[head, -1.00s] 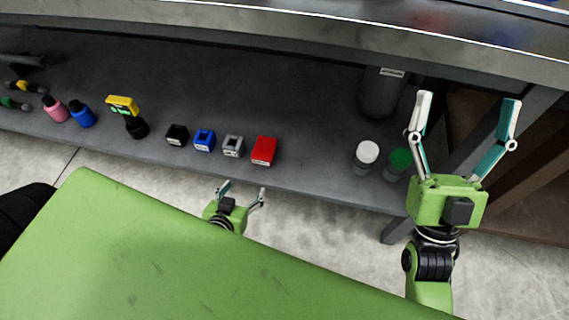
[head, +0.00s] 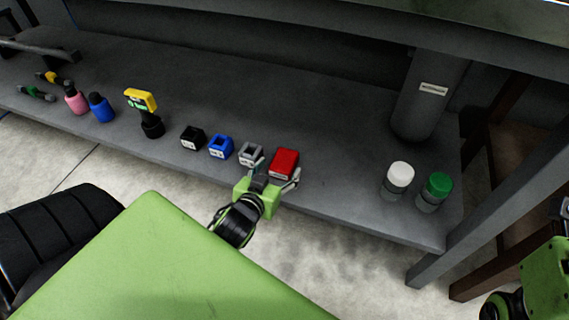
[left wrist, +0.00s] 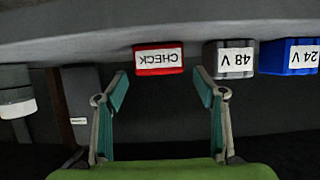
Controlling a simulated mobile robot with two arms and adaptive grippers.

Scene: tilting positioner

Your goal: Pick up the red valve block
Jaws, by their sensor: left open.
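The red valve block (head: 284,162) stands near the front edge of the grey shelf in the head view. In the left wrist view the red block (left wrist: 158,61) has a white label reading CHECK, upside down. My left gripper (head: 276,174) is open at the block's near side, its fingers pointing at it. In the left wrist view the open left gripper (left wrist: 160,88) has the block ahead, lined up between its fingers. I cannot tell whether they reach around it. My right gripper is only partly in view at the head view's right edge; its fingers are mostly cut off.
A grey block (head: 250,153) stands close left of the red one, then a blue block (head: 221,146) and a black block (head: 192,138). A white-capped jar (head: 398,178) and green-capped jar (head: 434,190) stand to the right. Shelf between red block and jars is clear.

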